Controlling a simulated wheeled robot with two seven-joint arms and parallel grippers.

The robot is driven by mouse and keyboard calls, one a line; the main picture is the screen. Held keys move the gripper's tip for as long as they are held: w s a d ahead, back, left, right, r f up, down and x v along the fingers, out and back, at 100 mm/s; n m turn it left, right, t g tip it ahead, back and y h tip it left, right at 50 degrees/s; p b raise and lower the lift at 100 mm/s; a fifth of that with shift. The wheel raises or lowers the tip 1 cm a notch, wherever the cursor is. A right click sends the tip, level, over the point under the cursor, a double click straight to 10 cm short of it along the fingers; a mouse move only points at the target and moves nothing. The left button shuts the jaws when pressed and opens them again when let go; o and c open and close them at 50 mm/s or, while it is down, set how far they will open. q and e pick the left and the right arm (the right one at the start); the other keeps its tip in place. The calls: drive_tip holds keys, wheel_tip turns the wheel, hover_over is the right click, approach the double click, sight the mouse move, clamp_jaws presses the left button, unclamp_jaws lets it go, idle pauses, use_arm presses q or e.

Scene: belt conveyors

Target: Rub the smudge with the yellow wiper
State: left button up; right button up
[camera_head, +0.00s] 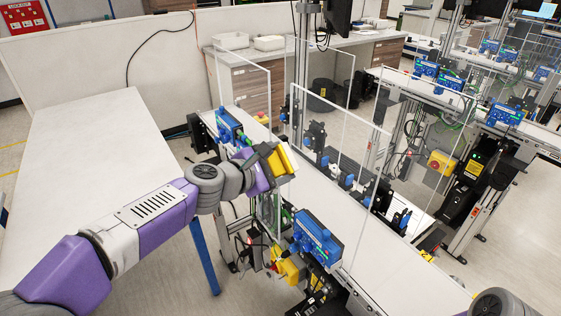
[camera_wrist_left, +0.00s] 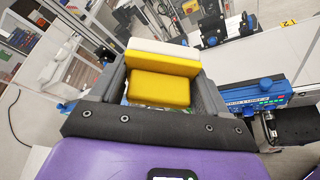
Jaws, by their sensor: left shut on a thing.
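My left gripper (camera_head: 268,162) is shut on the yellow wiper (camera_head: 284,159) and holds it up beside the clear upright panels of the near conveyor. In the left wrist view the wiper (camera_wrist_left: 162,88) is a yellow block with a white layer along its far side, between the two dark fingers of the gripper (camera_wrist_left: 165,85). I cannot make out a smudge in either view. My right gripper is out of view; only a rounded part of my right arm shows at the bottom right of the head view.
The near conveyor (camera_head: 400,272) runs diagonally, with blue sensor boxes (camera_head: 318,238) and clear panels (camera_head: 337,165) along it. A long pale table (camera_head: 95,140) stands at the left, bare on top. Another conveyor line (camera_head: 440,95) is at the right.

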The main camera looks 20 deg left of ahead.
use_arm(q)
drive_tip(key=shift+s+a, duration=0.9)
drive_tip(key=shift+s, duration=0.3)
